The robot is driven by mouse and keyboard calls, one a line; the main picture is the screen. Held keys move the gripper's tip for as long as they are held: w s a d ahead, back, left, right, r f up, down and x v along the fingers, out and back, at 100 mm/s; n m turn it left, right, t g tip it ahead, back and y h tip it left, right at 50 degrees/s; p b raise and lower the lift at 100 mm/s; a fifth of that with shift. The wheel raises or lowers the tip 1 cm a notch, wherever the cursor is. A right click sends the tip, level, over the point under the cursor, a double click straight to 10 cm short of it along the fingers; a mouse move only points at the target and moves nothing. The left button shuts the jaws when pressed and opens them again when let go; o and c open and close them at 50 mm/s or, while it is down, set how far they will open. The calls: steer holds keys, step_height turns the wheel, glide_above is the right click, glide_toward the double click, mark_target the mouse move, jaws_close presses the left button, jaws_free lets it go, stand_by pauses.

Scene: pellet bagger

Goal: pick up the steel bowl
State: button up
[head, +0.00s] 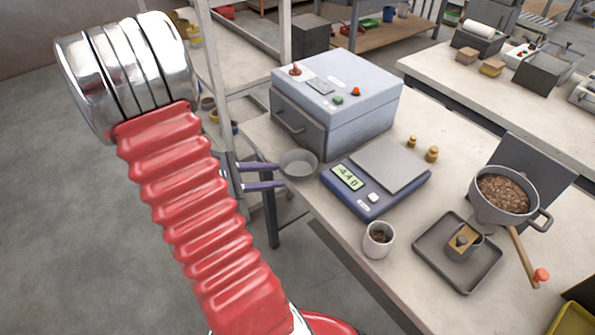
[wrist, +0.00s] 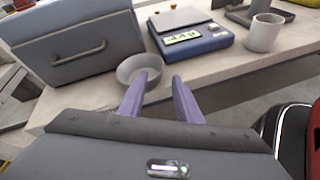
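The steel bowl (head: 299,164) is a small, shallow grey bowl standing upright near the bench's edge, between the grey-blue box and the scale. My gripper (head: 282,176) is open and empty, with two purple fingers pointing at the bowl from the left in the head view. In the wrist view my gripper (wrist: 159,78) has its left finger tip in front of the bowl (wrist: 127,66), covering part of it. I cannot tell whether the left finger touches the bowl.
The grey-blue box (head: 345,105) stands behind the bowl, and the scale (head: 372,180) reading 440 is close on its right. A white cup (head: 378,240), a square tray (head: 457,253) and a grinder-like hopper (head: 505,195) stand farther right. The floor left of the bench is clear.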

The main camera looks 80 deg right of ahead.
mark_target(310, 174)
steer(key=shift+x, duration=2.6)
steer(key=shift+x, duration=2.55)
steer(key=shift+w+f, duration=0.1)
steer(key=shift+c, duration=0.5)
jaws_close()
